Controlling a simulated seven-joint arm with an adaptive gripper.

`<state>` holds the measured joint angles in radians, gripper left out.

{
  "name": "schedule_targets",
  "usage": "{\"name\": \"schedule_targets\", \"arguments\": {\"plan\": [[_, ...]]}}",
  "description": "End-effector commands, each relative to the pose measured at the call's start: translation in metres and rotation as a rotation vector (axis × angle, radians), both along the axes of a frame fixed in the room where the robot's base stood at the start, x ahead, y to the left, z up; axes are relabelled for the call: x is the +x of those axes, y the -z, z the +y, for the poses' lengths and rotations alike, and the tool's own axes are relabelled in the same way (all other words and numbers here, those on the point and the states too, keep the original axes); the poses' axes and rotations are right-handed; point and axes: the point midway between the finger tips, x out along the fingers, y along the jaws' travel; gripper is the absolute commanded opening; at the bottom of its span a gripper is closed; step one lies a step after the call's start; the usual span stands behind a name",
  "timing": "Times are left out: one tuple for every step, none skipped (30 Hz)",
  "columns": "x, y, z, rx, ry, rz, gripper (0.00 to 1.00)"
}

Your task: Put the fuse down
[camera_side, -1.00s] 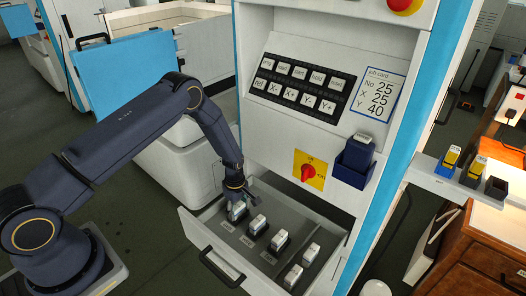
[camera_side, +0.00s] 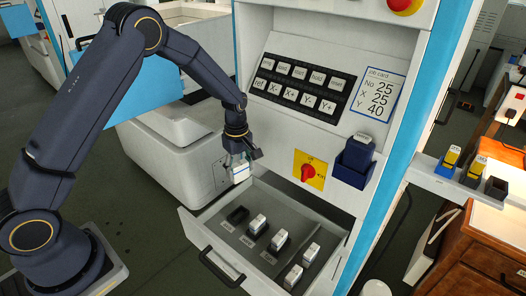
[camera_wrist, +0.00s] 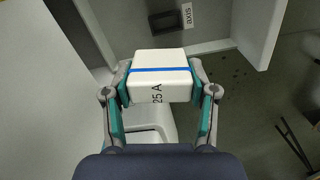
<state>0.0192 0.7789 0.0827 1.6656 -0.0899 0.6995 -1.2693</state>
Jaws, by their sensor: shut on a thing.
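My gripper (camera_side: 238,164) is shut on a white fuse (camera_side: 240,174) and holds it in the air above the open drawer's left end. In the wrist view the fuse (camera_wrist: 160,72) sits between both fingers, with a blue stripe and the marking "25 A". Below it in the drawer (camera_side: 200,237) is an empty dark socket (camera_side: 238,214), which also shows in the wrist view (camera_wrist: 165,22). Other white fuses stand in the drawer, such as one in the socket beside the empty one (camera_side: 257,224).
The machine's panel has a keypad (camera_side: 305,88), a job card (camera_side: 378,95), a red rotary switch (camera_side: 309,172) and a blue holder (camera_side: 354,165) with a white-topped piece. A shelf (camera_side: 440,184) at the right carries yellow-and-blue pieces and a dark empty socket (camera_side: 496,188).

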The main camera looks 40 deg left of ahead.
Motion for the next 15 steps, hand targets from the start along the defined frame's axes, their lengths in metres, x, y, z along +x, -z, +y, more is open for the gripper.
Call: {"name": "schedule_targets", "arguments": {"plan": [[-0.006, -0.018, -0.004, -0.001, 0.100, -0.005, 0.15], [-0.010, -0.026, -0.006, -0.001, 0.168, -0.005, 0.15], [-0.017, -0.036, -0.008, 0.000, 0.262, -0.003, 0.15], [-0.023, -0.043, -0.010, 0.000, 0.336, -0.003, 0.15], [-0.028, -0.050, -0.012, 0.000, 0.412, -0.003, 0.15], [-0.036, -0.058, -0.014, 0.001, 0.518, -0.003, 0.15], [-0.042, -0.063, -0.015, 0.001, 0.600, -0.002, 0.15], [-0.048, -0.067, -0.016, 0.000, 0.679, -0.002, 0.15], [-0.056, -0.072, -0.017, 0.002, 0.786, -0.001, 0.15], [-0.062, -0.074, -0.018, 0.001, 0.863, 0.000, 0.15], [-0.068, -0.076, -0.019, 0.001, 0.936, 0.000, 0.15], [-0.074, -0.076, -0.019, 0.000, 1.024, 0.001, 0.15], [-0.079, -0.076, -0.019, 0.000, 1.083, 0.003, 0.15], [-0.083, -0.074, -0.019, 0.000, 1.137, 0.003, 0.15], [-0.087, -0.073, -0.019, 0.000, 1.198, 0.003, 0.15]]}}
